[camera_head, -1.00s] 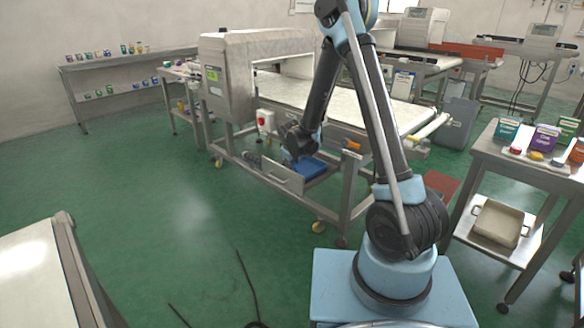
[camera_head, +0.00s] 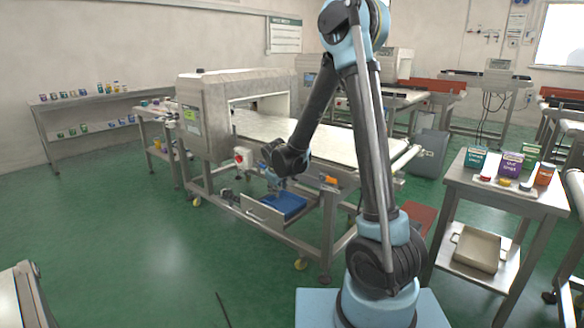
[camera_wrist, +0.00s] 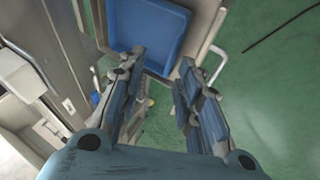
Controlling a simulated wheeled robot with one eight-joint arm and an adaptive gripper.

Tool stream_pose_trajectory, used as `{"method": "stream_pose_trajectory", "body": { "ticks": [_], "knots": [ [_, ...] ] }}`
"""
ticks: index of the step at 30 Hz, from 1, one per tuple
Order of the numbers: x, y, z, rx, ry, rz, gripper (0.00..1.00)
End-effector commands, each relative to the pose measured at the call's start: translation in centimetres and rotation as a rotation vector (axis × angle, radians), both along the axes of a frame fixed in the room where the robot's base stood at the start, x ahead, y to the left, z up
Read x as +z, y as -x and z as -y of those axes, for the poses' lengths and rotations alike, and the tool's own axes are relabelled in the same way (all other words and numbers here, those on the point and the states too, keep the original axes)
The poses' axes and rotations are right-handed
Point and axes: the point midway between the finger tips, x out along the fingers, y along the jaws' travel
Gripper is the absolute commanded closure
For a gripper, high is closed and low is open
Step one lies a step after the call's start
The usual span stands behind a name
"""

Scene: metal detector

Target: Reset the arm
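My arm reaches over toward the metal detector conveyor (camera_head: 295,130). My gripper (camera_head: 273,182) hangs above an open drawer (camera_head: 262,212) under the conveyor, which holds a blue tray (camera_head: 285,203). In the wrist view my gripper (camera_wrist: 163,58) has its two fingers apart, with nothing between them. The blue tray (camera_wrist: 150,35) shows beyond the fingertips, and it looks empty where visible. In the head view the fingers are small and partly hidden by my wrist.
A side table (camera_head: 505,192) with several coloured boxes stands at the right, with a beige pan (camera_head: 477,250) on its lower shelf. A shelf (camera_head: 90,97) with small packs stands at the back left. The green floor (camera_head: 130,230) at the left front is mostly clear.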

Motion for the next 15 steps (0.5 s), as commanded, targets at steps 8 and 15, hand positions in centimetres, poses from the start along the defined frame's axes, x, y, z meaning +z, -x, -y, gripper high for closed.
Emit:
{"method": "stream_pose_trajectory", "body": {
  "ticks": [8, 15],
  "knots": [
    [4.2, 3.2, 6.9, -0.127, -0.035, -0.055, 0.68],
    [6.8, 6.9, 12.2, -0.233, -0.068, -0.101, 0.68]
  ]
}}
